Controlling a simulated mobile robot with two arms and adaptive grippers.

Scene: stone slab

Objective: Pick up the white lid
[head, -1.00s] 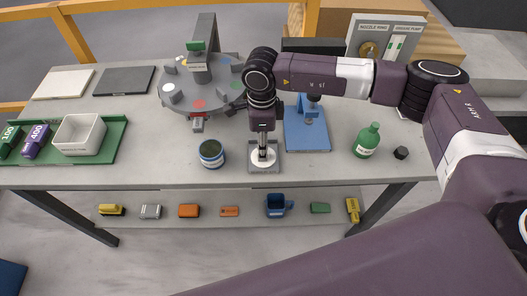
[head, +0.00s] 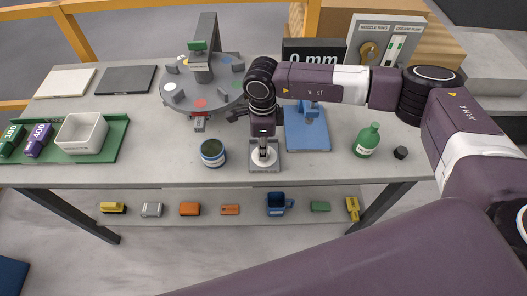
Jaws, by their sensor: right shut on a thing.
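The white lid (head: 264,161) is a small round white piece at the front middle of the bench in the head view. It sits over a square grey holder (head: 275,167). My right gripper (head: 263,148) comes down upright from above and is shut on the lid. The fingers cover part of the lid, and I cannot tell whether it is still touching the holder. My left gripper is not in view.
An open blue-banded jar (head: 212,154) stands just left of the holder. A blue stand (head: 307,138) is behind to the right, with a green bottle (head: 367,140) further right. A round grey turntable (head: 200,105) and a green tray (head: 112,150) are to the left.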

